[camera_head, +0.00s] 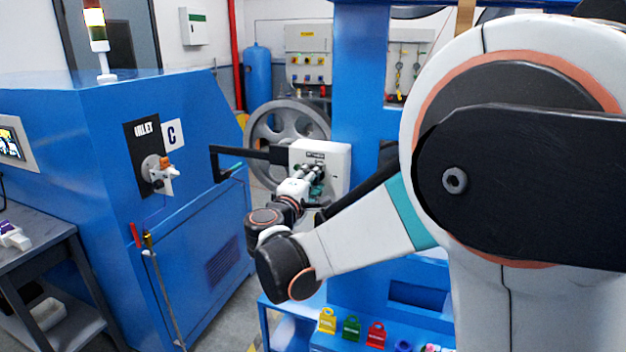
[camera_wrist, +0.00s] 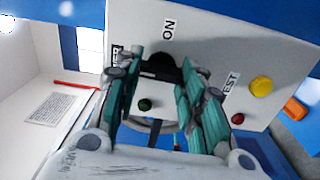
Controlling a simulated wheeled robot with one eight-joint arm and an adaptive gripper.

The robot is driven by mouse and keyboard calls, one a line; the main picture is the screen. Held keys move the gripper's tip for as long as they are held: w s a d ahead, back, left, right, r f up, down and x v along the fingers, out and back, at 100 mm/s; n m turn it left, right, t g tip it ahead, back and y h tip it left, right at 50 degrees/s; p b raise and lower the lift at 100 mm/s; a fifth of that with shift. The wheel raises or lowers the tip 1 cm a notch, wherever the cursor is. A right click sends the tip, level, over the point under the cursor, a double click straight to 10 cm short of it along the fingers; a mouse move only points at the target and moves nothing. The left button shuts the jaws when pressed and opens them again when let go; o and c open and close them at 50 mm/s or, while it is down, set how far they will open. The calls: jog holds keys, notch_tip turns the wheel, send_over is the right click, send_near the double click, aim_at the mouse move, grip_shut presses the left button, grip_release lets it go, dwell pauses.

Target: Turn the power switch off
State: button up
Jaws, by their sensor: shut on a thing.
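The white control box (camera_head: 338,165) is mounted by the blue column in the head view. Its face also shows in the wrist view (camera_wrist: 225,40), tilted, with an "ON" label and a partly covered label reading "EST". The black power switch (camera_wrist: 162,66) sits below "ON", partly hidden between the teal fingers. My gripper (camera_head: 316,178) is at the box face. In the wrist view my gripper (camera_wrist: 158,78) has one finger on each side of the switch, shut on it. The switch's exact angle is hard to tell.
A green button (camera_wrist: 145,104) shows between the fingers; a yellow button (camera_wrist: 261,86) and a red button (camera_wrist: 238,118) are at right. A black bar (camera_head: 245,153) extends left from the box. A blue machine (camera_head: 95,150) stands left. Padlocks (camera_head: 351,327) stand on the blue shelf below.

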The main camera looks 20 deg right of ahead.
jog(key=shift+o, duration=0.2)
jog(key=shift+n, duration=0.3)
jog(key=shift+c, duration=0.2)
jog(key=o, duration=1.1)
jog(key=shift+a, duration=0.1)
